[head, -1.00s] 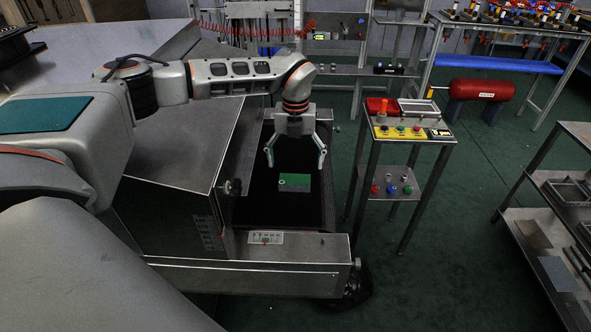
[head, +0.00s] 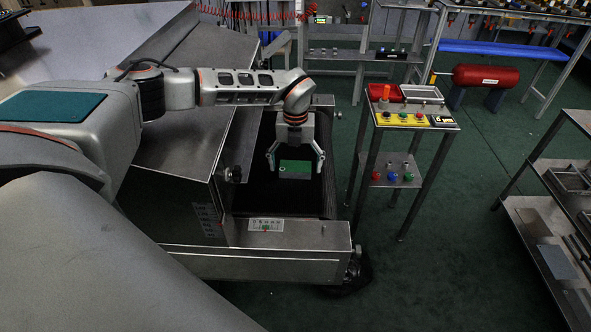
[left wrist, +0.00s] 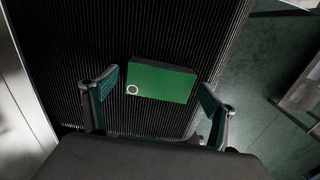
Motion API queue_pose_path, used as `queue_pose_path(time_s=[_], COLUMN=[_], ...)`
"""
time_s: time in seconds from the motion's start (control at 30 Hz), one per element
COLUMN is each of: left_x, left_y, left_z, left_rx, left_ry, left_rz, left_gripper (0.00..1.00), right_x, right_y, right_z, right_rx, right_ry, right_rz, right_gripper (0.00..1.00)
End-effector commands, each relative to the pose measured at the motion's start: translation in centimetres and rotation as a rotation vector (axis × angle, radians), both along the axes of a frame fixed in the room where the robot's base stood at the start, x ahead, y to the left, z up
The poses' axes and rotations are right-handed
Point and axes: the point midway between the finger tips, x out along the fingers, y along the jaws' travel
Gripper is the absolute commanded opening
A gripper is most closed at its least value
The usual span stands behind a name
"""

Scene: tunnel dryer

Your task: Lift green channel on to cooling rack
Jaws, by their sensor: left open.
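The green channel (head: 296,170) is a small green block with a white ring mark at one corner. It lies on the black ribbed belt (head: 278,201) of the dryer. In the left wrist view the green channel (left wrist: 163,82) sits between and a little beyond the fingertips. My left gripper (head: 296,166) is open above it, one finger to each side; no contact shows. The left wrist view also shows its two spread fingers (left wrist: 158,97). A metal shelf rack (head: 560,235) stands at the right edge; I cannot tell if it is the cooling rack. My right gripper is not in view.
A control stand (head: 411,120) with red, blue and green buttons stands right of the dryer. The dryer's metal housing (head: 180,150) is left of the belt. A red cylinder (head: 487,76) is at the back. Green floor is free between stand and rack.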

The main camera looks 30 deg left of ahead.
Motion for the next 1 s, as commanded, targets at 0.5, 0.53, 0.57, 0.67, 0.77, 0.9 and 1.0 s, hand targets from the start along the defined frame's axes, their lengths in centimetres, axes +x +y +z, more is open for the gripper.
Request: queue_pose_path(time_s=[0.5,0.53,0.57,0.67,0.77,0.9,1.0], left_x=[0.0,0.0,0.0,0.0,0.1,0.1,0.1], left_y=[0.0,0.0,0.0,0.0,0.0,0.0,0.0], left_z=[0.1,0.1,0.1,0.2,0.6,2.0,3.7], left_rx=[0.000,0.000,0.000,0.000,0.000,-0.001,0.000], left_ry=[0.000,0.000,0.000,-0.001,-0.002,-0.003,-0.004], left_rz=[0.000,0.000,0.000,0.000,-0.001,-0.001,0.000], left_gripper=[0.37,0.37,0.37,0.37,0.37,0.37,0.37], right_x=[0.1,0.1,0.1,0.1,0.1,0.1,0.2], right_y=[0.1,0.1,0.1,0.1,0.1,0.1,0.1], right_z=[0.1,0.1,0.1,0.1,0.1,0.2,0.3], right_rx=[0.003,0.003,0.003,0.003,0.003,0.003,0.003], right_ry=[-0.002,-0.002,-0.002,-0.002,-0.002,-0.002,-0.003], right_rz=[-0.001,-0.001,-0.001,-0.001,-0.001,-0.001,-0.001], right_gripper=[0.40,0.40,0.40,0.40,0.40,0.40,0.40])
